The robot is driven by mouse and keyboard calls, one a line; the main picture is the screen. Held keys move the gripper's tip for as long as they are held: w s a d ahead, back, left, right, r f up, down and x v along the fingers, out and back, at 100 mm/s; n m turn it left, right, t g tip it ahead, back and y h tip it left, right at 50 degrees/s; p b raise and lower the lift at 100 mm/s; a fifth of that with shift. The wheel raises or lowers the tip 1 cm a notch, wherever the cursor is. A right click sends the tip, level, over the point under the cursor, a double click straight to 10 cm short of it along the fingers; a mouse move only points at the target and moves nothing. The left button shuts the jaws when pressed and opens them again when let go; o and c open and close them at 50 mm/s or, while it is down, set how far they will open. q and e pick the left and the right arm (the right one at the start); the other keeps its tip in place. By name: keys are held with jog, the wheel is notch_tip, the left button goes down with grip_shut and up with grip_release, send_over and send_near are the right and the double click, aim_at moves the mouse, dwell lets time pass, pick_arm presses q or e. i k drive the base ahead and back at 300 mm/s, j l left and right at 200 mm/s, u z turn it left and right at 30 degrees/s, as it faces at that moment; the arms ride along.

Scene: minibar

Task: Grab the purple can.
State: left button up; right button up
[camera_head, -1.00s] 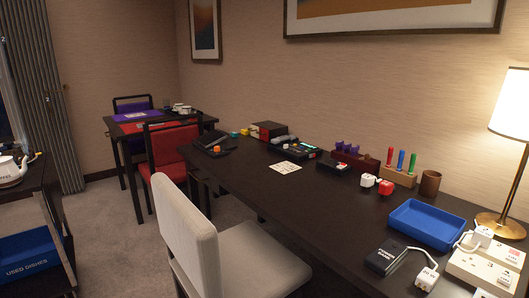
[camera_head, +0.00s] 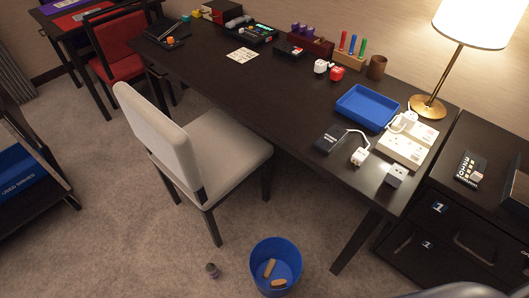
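I cannot make out a clearly purple can. Neither of my grippers is in view.
A long dark desk (camera_head: 240,80) holds a blue tray (camera_head: 367,106), a lamp (camera_head: 428,106) and a power strip (camera_head: 408,147). A pale chair (camera_head: 225,145) stands at its front. Dark drawers (camera_head: 440,232) stand at the right. Carpet around the bin is mostly clear.

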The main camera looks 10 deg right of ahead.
aim_at(213, 270)
jog(key=k+j, duration=0.15)
jog(key=k, duration=0.3)
jog(key=k+j, duration=0.15)
jog(key=k, duration=0.25)
jog(key=k+j, duration=0.2)
jog(key=k, duration=0.25)
jog(key=k+j, duration=0.15)
jog(key=k, duration=0.25)
